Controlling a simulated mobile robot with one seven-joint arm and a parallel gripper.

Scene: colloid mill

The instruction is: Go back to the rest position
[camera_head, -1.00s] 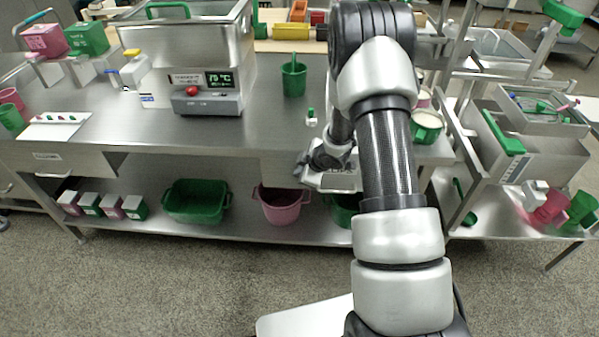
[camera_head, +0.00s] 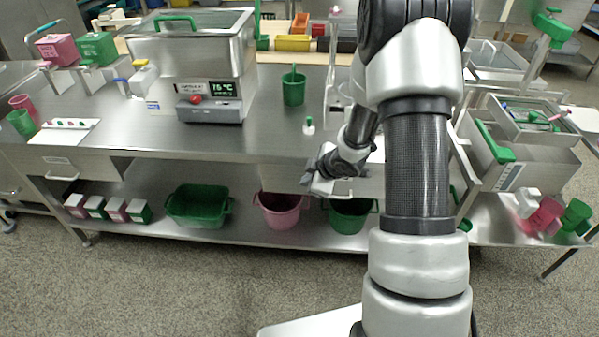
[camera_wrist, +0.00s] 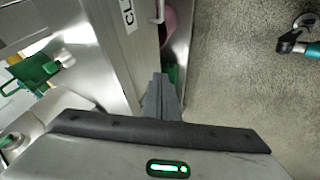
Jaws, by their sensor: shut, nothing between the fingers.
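My gripper (camera_head: 312,181) hangs in front of the steel bench's front edge, just right of the middle of the head view. In the wrist view my gripper's fingers (camera_wrist: 162,98) are together with nothing between them. The steel bench (camera_head: 270,135) stands behind my gripper. A gap between the gripper and the bench front cannot be judged exactly. My arm covers part of the bench's right side.
A water bath (camera_head: 210,108) and a green beaker (camera_head: 293,88) stand on the bench. A green tub (camera_head: 198,204), a pink bucket (camera_head: 280,210) and a dark green bucket (camera_head: 349,214) sit on the lower shelf. The floor (camera_head: 180,290) in front is clear.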

